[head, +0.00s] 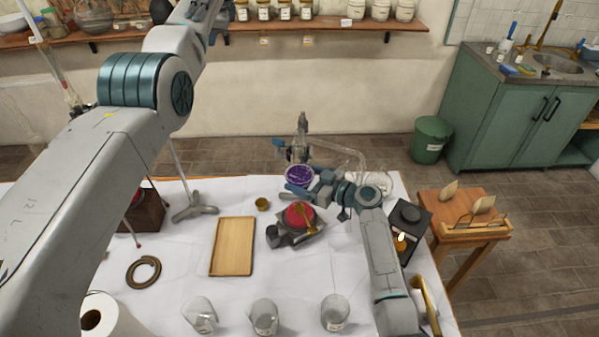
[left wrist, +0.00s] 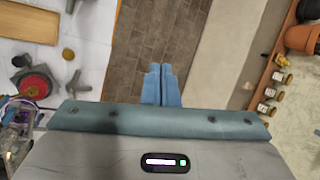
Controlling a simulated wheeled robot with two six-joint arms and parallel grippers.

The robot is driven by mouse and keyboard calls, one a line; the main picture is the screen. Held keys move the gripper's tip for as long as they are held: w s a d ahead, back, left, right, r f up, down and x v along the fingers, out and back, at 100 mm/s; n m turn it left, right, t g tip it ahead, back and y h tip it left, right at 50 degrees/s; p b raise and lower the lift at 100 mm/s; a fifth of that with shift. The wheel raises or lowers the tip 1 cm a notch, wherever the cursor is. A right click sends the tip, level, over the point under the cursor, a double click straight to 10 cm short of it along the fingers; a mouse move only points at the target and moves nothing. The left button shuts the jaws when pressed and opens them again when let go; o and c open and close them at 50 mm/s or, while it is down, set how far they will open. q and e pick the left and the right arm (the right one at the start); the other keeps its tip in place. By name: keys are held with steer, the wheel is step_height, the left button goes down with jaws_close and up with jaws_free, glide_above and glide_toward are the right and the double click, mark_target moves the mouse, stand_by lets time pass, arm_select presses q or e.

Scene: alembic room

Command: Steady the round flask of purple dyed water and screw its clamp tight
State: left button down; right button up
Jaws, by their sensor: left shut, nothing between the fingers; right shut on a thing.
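The round flask of purple water (head: 299,175) is at the back of the white table, below metal and glass apparatus (head: 302,135). A small blue part (head: 279,143) sits left of that apparatus; I cannot tell whether it is the clamp's screw. My right gripper (head: 298,188) reaches in from the right and is shut on the flask, partly covering it. My left arm rises across the left of the head view, and its gripper is out of that view. In the left wrist view, my left gripper (left wrist: 161,84) is shut and empty, over the floor beyond the table.
A red round object (head: 298,214) on a dark base stands in front of the flask. A wooden tray (head: 232,246) lies to its left. Several glass vessels line the front. A dark box with a flame (head: 402,243) stands right. A wall shelf (head: 270,27) with jars runs behind.

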arm_select(q)
steer(key=s+d+f+m+g+h, duration=0.2)
steer(key=s+d+f+m+g, duration=0.35)
steer(key=d, duration=0.45)
steer(key=m+g, duration=0.2)
steer(key=m, duration=0.2)
glide_toward(278, 142)
steer(key=w+f, duration=0.1)
steer(key=w, duration=0.1)
steer(key=w+x, duration=0.1)
steer(key=x, duration=0.5)
steer(key=shift+w+f+h, duration=0.2)
steer(key=shift+w+h, duration=0.1)
steer(key=shift+w, duration=0.05)
steer(key=shift+s, duration=0.55)
steer(key=shift+w, duration=0.4)
steer(key=shift+r, duration=0.1)
